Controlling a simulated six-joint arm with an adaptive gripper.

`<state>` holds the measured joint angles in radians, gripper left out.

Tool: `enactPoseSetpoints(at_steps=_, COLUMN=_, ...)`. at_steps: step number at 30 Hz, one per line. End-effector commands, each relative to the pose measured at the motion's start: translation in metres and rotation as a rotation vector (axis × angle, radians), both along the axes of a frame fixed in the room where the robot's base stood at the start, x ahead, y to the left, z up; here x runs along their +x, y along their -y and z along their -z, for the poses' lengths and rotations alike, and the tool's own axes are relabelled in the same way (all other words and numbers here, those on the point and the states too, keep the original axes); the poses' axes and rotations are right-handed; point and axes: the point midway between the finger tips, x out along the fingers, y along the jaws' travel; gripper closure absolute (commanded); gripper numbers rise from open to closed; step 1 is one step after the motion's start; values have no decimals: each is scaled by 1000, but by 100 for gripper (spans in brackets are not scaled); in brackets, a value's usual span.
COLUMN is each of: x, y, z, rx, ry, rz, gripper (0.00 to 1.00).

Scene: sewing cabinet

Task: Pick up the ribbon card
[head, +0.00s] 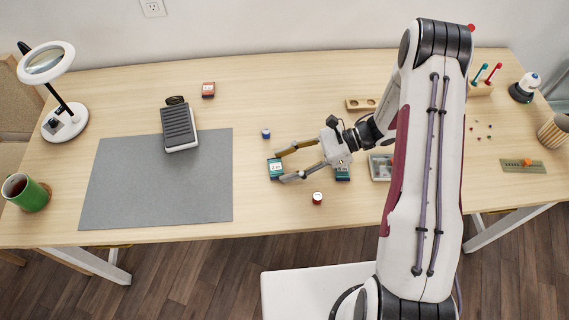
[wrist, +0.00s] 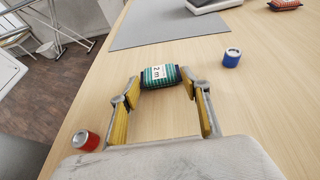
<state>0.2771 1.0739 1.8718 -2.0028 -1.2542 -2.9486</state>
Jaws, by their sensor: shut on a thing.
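The ribbon card (head: 274,169) is a small teal-and-dark striped block with a white label. In the wrist view the card (wrist: 159,75) shows "2 m" on its label and sits across the tips of my fingers. My gripper (head: 283,166) is shut on it, one finger at each end; in the wrist view the gripper (wrist: 162,84) has nothing else between its fingers. The card is at or close above the tabletop; I cannot tell whether it touches. A second teal block (head: 343,174) lies partly hidden under my gripper in the head view.
A blue spool (head: 266,133) and a red spool (head: 317,198) stand near my gripper. The grey mat (head: 205,190) with a black pedal (head: 179,128) lies left. A grey tray (head: 380,167) stands right. Bare table lies between mat and gripper.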

Motion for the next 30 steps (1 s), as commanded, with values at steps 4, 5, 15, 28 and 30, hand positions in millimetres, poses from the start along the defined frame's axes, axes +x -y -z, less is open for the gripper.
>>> enactPoseSetpoints(at_steps=4, x=0, y=0, z=-7, rx=0, ry=1, rz=0, gripper=65)
enactPoseSetpoints(at_steps=5, x=0, y=0, z=-8, rx=0, ry=2, rz=-1, gripper=65)
enactPoseSetpoints(at_steps=15, x=1, y=0, z=-43, rx=-1, ry=4, rz=-1, gripper=65)
enactPoseSetpoints(at_steps=28, x=0, y=0, z=-89, rx=-1, ry=3, rz=0, gripper=65)
enactPoseSetpoints(at_steps=30, x=0, y=0, z=-93, rx=-1, ry=1, rz=0, gripper=65)
